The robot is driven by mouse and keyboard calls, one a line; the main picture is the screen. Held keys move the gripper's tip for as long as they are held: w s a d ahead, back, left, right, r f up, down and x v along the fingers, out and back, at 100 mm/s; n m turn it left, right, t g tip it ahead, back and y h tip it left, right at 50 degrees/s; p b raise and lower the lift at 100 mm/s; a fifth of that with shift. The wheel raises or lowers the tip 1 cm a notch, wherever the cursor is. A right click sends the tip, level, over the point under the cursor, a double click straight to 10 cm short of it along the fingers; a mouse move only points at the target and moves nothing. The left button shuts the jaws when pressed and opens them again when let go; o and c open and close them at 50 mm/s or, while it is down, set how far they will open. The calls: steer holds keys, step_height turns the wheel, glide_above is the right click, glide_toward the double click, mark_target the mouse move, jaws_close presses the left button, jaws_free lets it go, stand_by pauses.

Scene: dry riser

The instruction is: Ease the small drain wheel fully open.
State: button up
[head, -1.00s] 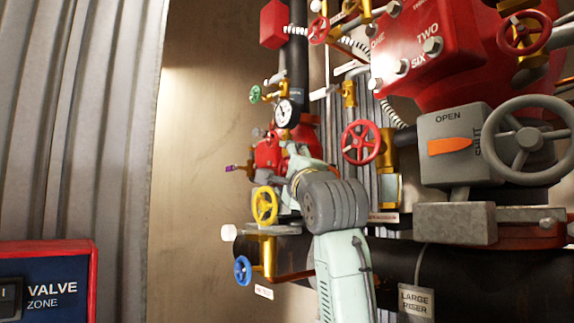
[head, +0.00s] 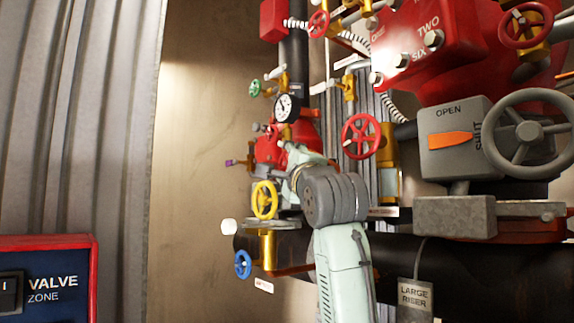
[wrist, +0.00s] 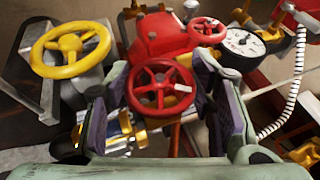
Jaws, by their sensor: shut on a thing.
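A small red spoked wheel (wrist: 160,88), with a white tab on one spoke, sits in the middle of the wrist view. I take it for the drain wheel, though no label on it is readable. My gripper (wrist: 162,98) has its dark purple-padded fingers on the left and right of this wheel, shut on its rim. In the head view my pale green and grey arm reaches toward the small red valve body (head: 268,150). The arm covers the held wheel there, and the fingertips cannot be made out.
A yellow wheel (head: 265,200) and a blue wheel (head: 243,264) stand close to my arm. A larger red wheel (head: 361,136) and a grey wheel (head: 526,131) are to the right. A pressure gauge (wrist: 243,41) and coiled white hose (wrist: 291,85) lie near my right finger.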

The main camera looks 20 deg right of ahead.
steer(key=shift+g, duration=0.3)
steer(key=n+g+y, duration=0.1)
steer(key=n+g, duration=0.1)
steer(key=g, duration=0.1)
steer(key=shift+s+r+g, duration=0.1)
steer(key=shift+g, duration=0.3)
steer(key=shift+n+g, duration=0.7)
steer(key=shift+g, duration=1.2)
steer(key=shift+h, duration=0.3)
steer(key=o, duration=1.2)
